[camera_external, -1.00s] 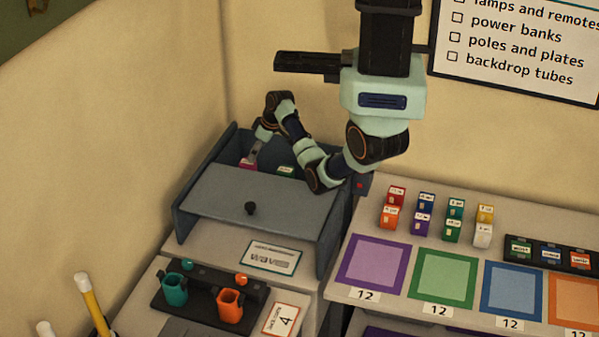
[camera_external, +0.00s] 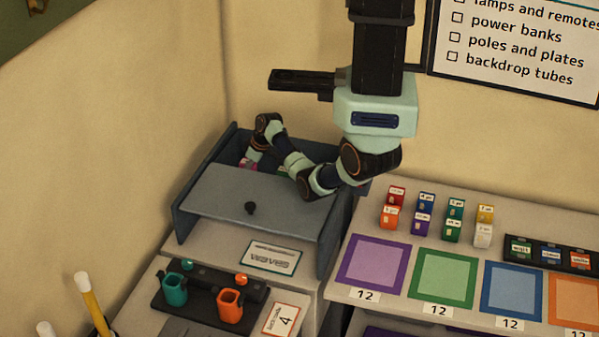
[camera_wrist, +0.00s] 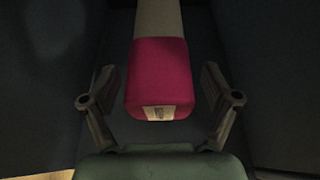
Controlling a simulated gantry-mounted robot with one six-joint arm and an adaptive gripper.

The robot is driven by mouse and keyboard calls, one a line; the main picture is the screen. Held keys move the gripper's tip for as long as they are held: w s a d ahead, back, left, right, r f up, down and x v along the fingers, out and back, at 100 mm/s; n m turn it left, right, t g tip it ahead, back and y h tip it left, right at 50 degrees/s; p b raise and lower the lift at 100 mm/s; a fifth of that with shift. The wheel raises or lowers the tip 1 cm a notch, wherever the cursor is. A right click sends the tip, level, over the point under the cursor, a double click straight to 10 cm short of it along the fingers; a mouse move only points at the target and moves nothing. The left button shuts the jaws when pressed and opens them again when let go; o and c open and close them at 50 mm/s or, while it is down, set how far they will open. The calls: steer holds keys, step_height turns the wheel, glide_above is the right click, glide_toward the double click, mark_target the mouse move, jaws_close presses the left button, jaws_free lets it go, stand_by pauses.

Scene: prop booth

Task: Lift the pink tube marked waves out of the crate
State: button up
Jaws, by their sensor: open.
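The pink tube (camera_wrist: 160,75) fills the middle of the wrist view, with a pink end, a pale shaft behind it and a small label too blurred to read. My gripper (camera_wrist: 158,92) is open, one finger on each side of the pink end, with dark gaps between. In the external view a bit of pink (camera_external: 243,164) shows inside the grey crate (camera_external: 232,127), just below my gripper's end. The crate's sloping front board partly hides both. The card in front of the crate (camera_external: 271,257) reads "waves".
A green-labelled item (camera_external: 283,169) lies in the crate right of the pink one. The grey board with a black knob (camera_external: 255,190) covers the crate's front. Small boxes and coloured mats lie on the right table.

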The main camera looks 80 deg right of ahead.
steer(key=shift+r, duration=0.1)
jaws_close()
stand_by(0.3)
steer(key=shift+r, duration=0.1)
step_height(320, 180, up, 28)
steer(key=p, duration=0.6)
step_height(320, 180, up, 7)
steer(key=p, duration=0.8)
